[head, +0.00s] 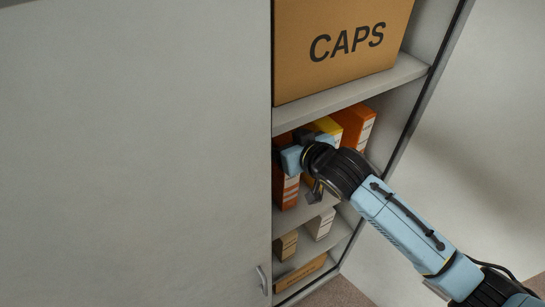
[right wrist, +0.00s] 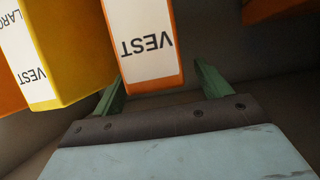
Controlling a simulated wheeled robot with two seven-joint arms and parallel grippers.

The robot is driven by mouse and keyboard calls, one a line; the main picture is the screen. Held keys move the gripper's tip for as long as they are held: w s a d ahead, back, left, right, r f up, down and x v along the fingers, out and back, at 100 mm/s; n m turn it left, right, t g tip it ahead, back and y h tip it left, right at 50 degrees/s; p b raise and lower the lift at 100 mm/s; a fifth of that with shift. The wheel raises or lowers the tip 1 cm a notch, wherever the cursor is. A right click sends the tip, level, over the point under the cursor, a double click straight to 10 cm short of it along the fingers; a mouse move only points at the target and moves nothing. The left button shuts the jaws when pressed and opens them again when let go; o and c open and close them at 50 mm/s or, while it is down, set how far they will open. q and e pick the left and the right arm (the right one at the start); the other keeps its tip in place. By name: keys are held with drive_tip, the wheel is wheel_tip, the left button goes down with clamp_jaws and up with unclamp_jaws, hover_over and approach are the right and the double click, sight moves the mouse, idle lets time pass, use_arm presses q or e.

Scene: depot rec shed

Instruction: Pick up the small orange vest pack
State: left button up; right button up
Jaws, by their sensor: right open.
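An orange pack marked VEST (right wrist: 175,70) stands between the two green fingers of my right gripper (right wrist: 160,74) in the right wrist view. The fingers are open, one on each side of it, and I cannot tell whether they touch it. Its size word is out of view. In the head view, my right gripper (head: 294,159) reaches into the middle shelf, in front of an orange pack (head: 286,190) with a pale label. Its fingertips are hidden there. My left gripper is not in view.
A yellow VEST pack (right wrist: 70,50) stands close on the left in the right wrist view. Another orange pack (head: 356,124) stands at right on the shelf. A CAPS carton (head: 335,70) sits above. A closed grey door panel (head: 130,150) covers the left.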

drive_tip(key=shift+x, duration=0.95)
drive_tip(key=c, duration=1.4)
drive_tip(key=shift+c, duration=0.5)
drive_tip(key=shift+r, duration=0.1)
